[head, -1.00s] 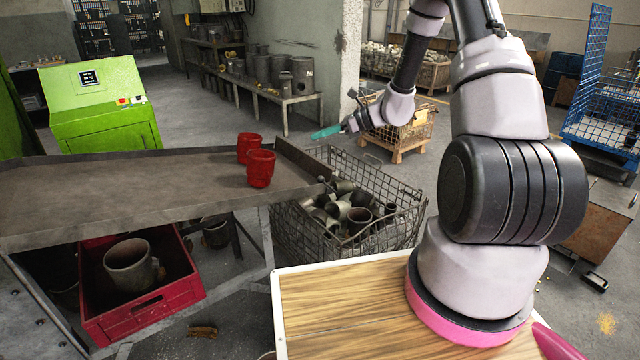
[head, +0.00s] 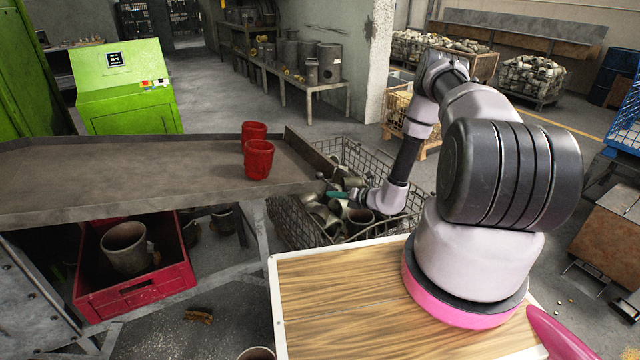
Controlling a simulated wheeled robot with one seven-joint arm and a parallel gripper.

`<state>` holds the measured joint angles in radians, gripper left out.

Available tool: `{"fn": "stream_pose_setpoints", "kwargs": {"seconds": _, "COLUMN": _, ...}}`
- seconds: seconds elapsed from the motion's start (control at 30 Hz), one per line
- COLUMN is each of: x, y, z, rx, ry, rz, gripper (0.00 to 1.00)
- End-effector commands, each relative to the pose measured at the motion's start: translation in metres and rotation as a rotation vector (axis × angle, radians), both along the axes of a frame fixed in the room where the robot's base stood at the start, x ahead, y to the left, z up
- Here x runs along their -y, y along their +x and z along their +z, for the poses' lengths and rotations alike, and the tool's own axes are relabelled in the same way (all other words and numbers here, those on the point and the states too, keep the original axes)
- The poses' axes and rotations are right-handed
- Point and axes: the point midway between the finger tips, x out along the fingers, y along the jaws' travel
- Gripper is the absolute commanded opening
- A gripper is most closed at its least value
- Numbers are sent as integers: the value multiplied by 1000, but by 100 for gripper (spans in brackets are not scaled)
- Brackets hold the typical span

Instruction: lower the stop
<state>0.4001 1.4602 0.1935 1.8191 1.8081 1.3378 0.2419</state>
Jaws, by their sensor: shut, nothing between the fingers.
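The stop looks to be the dark metal plate (head: 308,154) standing up along the right end of the steel table. A small dark knob or lever (head: 320,176) shows at its near end. My gripper (head: 335,195), with teal fingers, is shut and empty. In the head view it shows just below and right of the knob, in front of the wire basket. I cannot tell whether the fingers touch the knob. Two red-hot cups (head: 258,160) stand on the table left of the plate, one close behind the other.
The steel table (head: 130,175) is otherwise clear. A wire basket (head: 290,222) of metal parts stands below its right end. A red crate (head: 145,295) holding a grey cup is under the table. A green control console (head: 125,90) stands behind.

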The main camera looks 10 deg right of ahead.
Motion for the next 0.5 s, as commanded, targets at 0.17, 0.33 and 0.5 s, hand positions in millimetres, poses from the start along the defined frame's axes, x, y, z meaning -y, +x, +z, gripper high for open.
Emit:
{"fn": "stream_pose_setpoints", "kwargs": {"seconds": 0.17, "x": 0, "y": 0, "z": 0, "rx": 0, "ry": 0, "rz": 0, "gripper": 0}}
{"fn": "stream_pose_setpoints", "kwargs": {"seconds": 0.33, "x": -2, "y": 2, "z": -1, "rx": 1, "ry": 0, "rz": 2, "gripper": 0}}
{"fn": "stream_pose_setpoints", "kwargs": {"seconds": 0.5, "x": -15, "y": 16, "z": -8, "rx": 1, "ry": 0, "rz": 4, "gripper": 0}}
